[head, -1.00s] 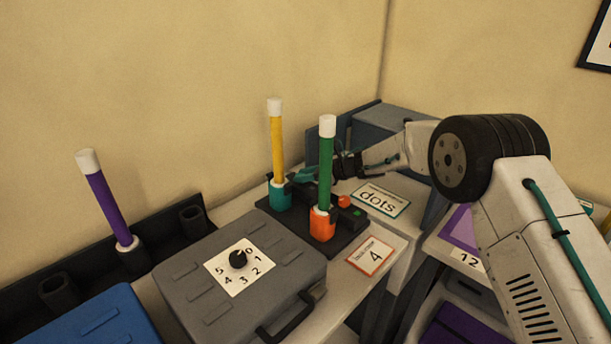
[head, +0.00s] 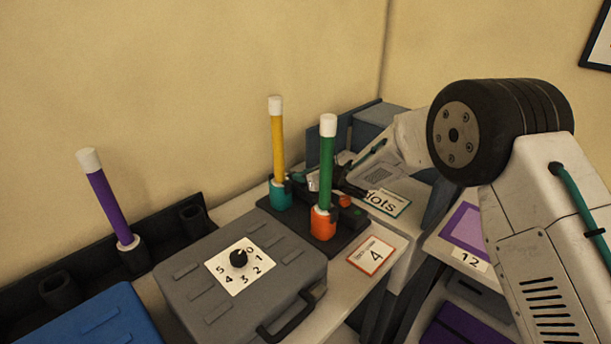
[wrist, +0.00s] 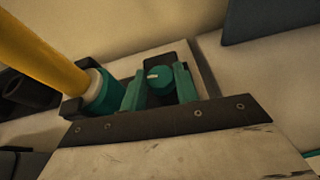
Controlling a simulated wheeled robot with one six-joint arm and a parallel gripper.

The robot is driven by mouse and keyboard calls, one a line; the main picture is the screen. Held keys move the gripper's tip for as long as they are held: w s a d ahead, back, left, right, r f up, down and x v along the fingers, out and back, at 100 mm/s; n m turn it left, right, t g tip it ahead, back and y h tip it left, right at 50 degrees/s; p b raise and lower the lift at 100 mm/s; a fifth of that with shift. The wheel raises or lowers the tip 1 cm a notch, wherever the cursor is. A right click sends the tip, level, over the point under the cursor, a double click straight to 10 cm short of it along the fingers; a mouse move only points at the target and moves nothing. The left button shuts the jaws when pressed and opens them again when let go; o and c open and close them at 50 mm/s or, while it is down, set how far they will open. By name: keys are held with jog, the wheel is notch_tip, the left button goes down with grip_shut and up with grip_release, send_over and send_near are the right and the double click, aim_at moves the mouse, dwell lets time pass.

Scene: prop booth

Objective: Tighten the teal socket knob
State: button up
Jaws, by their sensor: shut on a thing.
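The teal socket (head: 281,196) stands on a dark base and holds an upright yellow wand (head: 278,145) with a white cap. In the wrist view, the socket (wrist: 102,93) and the yellow wand (wrist: 40,60) are left of my gripper. The teal knob (wrist: 160,84) has a white mark on its face and sits between the two teal fingers. My gripper (wrist: 160,74) is shut on the knob. In the head view, my gripper (head: 312,181) is beside the socket, partly behind the green wand, and the knob is hidden.
A green wand (head: 327,160) stands close by in an orange socket (head: 323,224). A grey case (head: 205,275) with a dial is in front. A purple wand (head: 107,205) stands at left in a black rack (head: 75,262).

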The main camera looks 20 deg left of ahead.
jog(key=shift+m+t, duration=0.4)
jog(key=shift+m, duration=0.1)
jog(key=o, duration=1)
jog(key=shift+n, duration=0.3)
